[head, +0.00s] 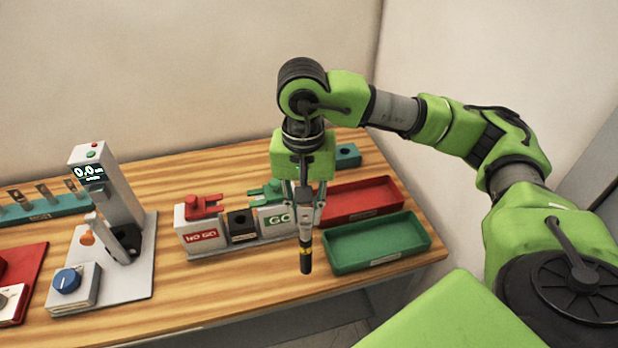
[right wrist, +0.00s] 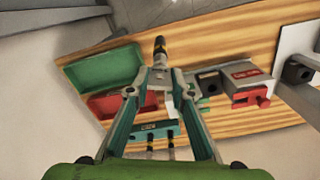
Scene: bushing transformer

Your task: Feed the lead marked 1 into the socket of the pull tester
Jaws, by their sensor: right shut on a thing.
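My right gripper (head: 306,207) is shut on a lead (head: 306,258), which hangs upright with its black, yellow-banded end pointing down. The lead is in the air in front of the gauge blocks. In the right wrist view the same lead (right wrist: 160,48) sticks out beyond the fingertips (right wrist: 158,76). I cannot read a number on it. The pull tester (head: 118,195) stands to the left, a grey column with a display reading 0.0. Its dark socket (head: 126,240) is at the column's foot, well apart from the lead. My left gripper is not in view.
The NO GO block (head: 201,237) and GO block (head: 273,221) stand between lead and tester. A green tray (head: 378,262) and red tray (head: 380,192) lie right. A blue knob box (head: 72,285) fronts the tester. A teal rack (head: 70,204) stands far left.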

